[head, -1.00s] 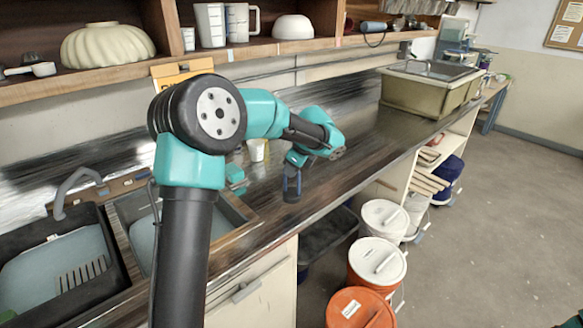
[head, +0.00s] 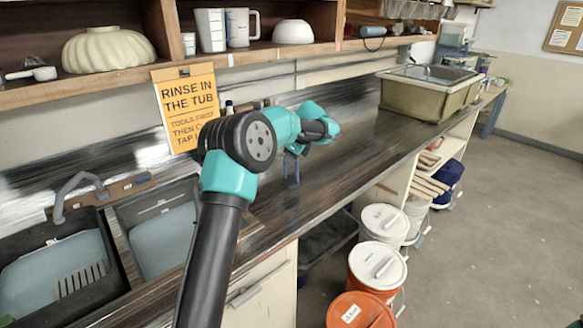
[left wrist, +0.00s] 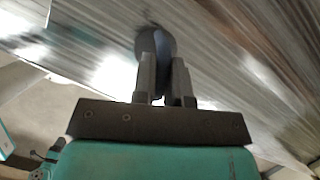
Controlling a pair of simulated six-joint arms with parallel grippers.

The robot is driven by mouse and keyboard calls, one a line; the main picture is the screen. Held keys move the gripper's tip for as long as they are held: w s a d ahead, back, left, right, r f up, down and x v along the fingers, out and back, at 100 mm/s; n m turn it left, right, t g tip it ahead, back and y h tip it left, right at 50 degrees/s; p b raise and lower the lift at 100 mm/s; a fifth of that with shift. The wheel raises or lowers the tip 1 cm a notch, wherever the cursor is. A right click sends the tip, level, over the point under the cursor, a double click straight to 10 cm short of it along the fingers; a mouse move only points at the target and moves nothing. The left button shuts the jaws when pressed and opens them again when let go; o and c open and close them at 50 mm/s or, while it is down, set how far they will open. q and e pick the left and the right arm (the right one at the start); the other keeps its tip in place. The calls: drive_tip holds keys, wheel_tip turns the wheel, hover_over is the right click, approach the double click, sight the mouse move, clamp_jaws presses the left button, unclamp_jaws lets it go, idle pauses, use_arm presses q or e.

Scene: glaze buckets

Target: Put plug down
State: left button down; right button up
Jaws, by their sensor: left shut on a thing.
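The plug (left wrist: 158,42) shows in the left wrist view as a dark blue-grey rounded piece. It is held between the two grey fingers of my left gripper (left wrist: 163,62), which is shut on it. In the head view my left gripper (head: 291,178) hangs over the dark worktop (head: 345,150), right of the sinks. There the plug cannot be told apart from the dark fingers. Whether the plug touches the worktop is not clear. My right gripper is in neither view.
Two sinks (head: 116,240) lie at the left, with a yellow sign (head: 187,107) behind. A beige tub (head: 423,95) stands at the worktop's far end. Lidded buckets (head: 377,265) stand on the floor in front. The worktop between gripper and tub is clear.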

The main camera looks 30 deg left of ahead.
sight(291, 180)
use_arm(q)
drive_tip(key=shift+f, duration=1.75)
drive_tip(key=c, duration=1.1)
unclamp_jaws()
drive_tip(key=shift+f, duration=0.1)
drive_tip(key=shift+c, duration=0.2)
drive_tip(key=v, duration=1.2)
